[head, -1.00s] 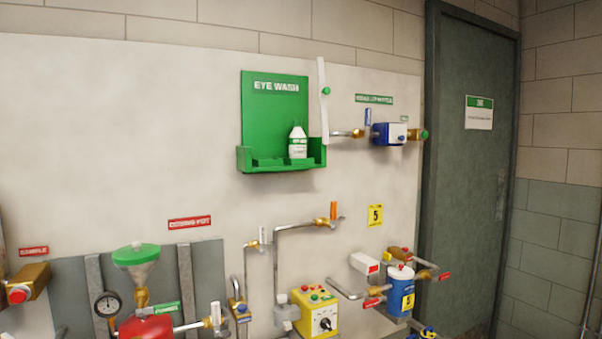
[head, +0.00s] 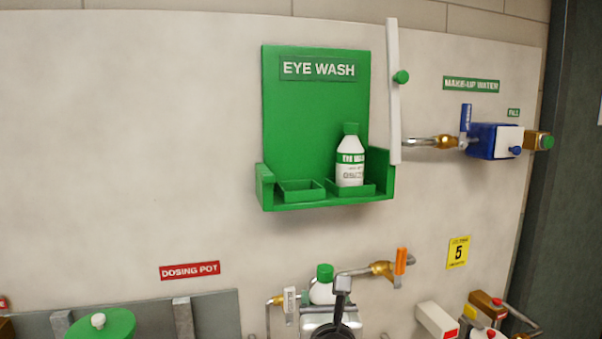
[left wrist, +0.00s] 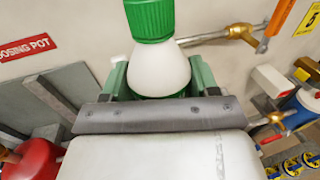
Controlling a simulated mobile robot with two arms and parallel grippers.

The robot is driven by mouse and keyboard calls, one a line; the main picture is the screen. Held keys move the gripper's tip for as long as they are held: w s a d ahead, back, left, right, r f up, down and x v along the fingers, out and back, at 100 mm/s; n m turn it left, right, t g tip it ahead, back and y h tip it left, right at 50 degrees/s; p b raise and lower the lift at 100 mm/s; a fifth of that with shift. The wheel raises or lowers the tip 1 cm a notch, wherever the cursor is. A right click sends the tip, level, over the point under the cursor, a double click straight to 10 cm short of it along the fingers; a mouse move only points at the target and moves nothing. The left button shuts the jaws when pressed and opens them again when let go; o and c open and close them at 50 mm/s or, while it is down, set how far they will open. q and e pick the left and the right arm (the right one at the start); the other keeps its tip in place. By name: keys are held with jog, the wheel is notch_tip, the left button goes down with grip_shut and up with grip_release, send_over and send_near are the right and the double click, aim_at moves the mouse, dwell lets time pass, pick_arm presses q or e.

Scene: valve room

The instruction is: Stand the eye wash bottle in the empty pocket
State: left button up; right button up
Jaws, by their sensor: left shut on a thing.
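The held eye wash bottle (head: 322,292), white with a green cap, shows at the bottom middle of the head view. In the left wrist view the bottle (left wrist: 158,68) stands cap up, its lower part hidden by my gripper. My left gripper (left wrist: 160,82) is shut on it, with green fingers on both sides. The green eye wash station (head: 315,110) hangs on the wall above and beyond the gripper. Its left pocket (head: 302,197) is empty. A second eye wash bottle (head: 350,165) stands upright in the right pocket. My right gripper is not in view.
A white upright bar (head: 393,90) with a green knob stands just right of the station. A pipe with an orange-handled valve (head: 400,261) runs beside the held bottle. The wall left of the station is clear.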

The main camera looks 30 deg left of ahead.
aim_at(292, 156)
pick_arm(q)
notch_tip(292, 156, up, 35)
jog(key=a+n+g+y+p, duration=0.2)
jog(key=n+g+y+p, duration=0.25)
jog(key=p, duration=0.45)
jog(key=shift+g, duration=0.35)
jog(key=w+a+f+p, duration=0.1)
jog(key=w+a+f, duration=0.1)
jog(key=a, duration=0.1)
jog(key=w+a+f+p, duration=0.2)
jog(key=w, duration=0.1)
jog(key=w+a+f+p, duration=0.1)
jog(key=w+a+f, duration=0.2)
jog(key=shift+a+p, duration=0.3)
jog(key=shift+f, duration=0.3)
notch_tip(292, 156, down, 3)
jog(key=shift+f+p, duration=0.2)
jog(key=shift+p, duration=0.75)
jog(key=o, duration=1.1)
jog(key=shift+f, duration=0.15)
